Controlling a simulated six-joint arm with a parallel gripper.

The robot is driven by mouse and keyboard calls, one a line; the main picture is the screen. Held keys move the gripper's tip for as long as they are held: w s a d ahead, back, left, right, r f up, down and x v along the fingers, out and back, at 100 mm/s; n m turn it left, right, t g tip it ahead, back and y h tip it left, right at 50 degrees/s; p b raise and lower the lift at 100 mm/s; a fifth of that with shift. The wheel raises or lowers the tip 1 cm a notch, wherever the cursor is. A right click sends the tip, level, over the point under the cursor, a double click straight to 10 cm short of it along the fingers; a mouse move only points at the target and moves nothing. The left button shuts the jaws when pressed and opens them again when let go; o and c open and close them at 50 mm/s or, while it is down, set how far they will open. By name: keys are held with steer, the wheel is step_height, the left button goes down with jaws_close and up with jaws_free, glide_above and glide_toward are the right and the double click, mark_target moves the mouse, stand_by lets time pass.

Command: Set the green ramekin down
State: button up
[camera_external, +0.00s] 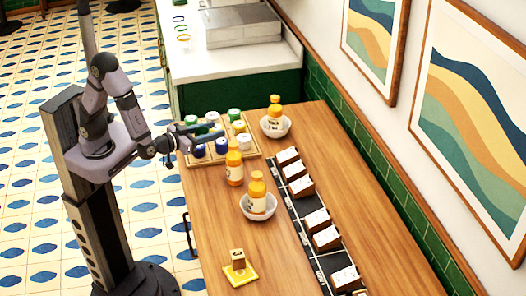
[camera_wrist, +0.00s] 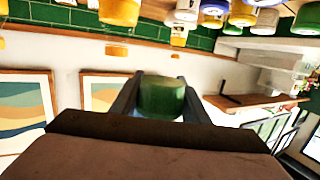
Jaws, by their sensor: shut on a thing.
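My gripper (camera_wrist: 160,85) is shut on a green ramekin (camera_wrist: 162,97), which sits between its two fingers in the wrist view. In the external view my gripper (camera_external: 200,129) reaches over a shallow wooden tray (camera_external: 248,154) at the table's far left. Green pots (camera_external: 234,114) show around the fingers there, with white, yellow and blue ones. I cannot tell which green one in that view is the held ramekin. The fingers hide part of the tray. The wrist picture is upside down, with pots along its top edge.
An orange bottle (camera_external: 235,168) stands near the tray. Two white bowls (camera_external: 258,212) (camera_external: 285,128) each hold an orange bottle. White-topped boxes (camera_external: 326,238) line a black strip. A wooden cube (camera_external: 238,259) sits on a yellow coaster (camera_external: 240,275). Table at front right is clear.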

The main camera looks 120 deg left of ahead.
step_height(320, 180, up, 5)
steer(key=m+t+h+b, duration=0.9)
steer(key=m+h+b, duration=0.1)
steer(key=b, duration=0.5)
glide_above(232, 231)
step_height(232, 231, down, 12)
steer(key=shift+t, duration=0.3)
steer(key=shift+d+f, duration=0.1)
steer(key=shift+f, duration=5.35)
steer(key=shift+b, duration=0.3)
steer(key=shift+f, duration=0.2)
steer(key=o, duration=1.1)
steer(key=shift+c, duration=0.2)
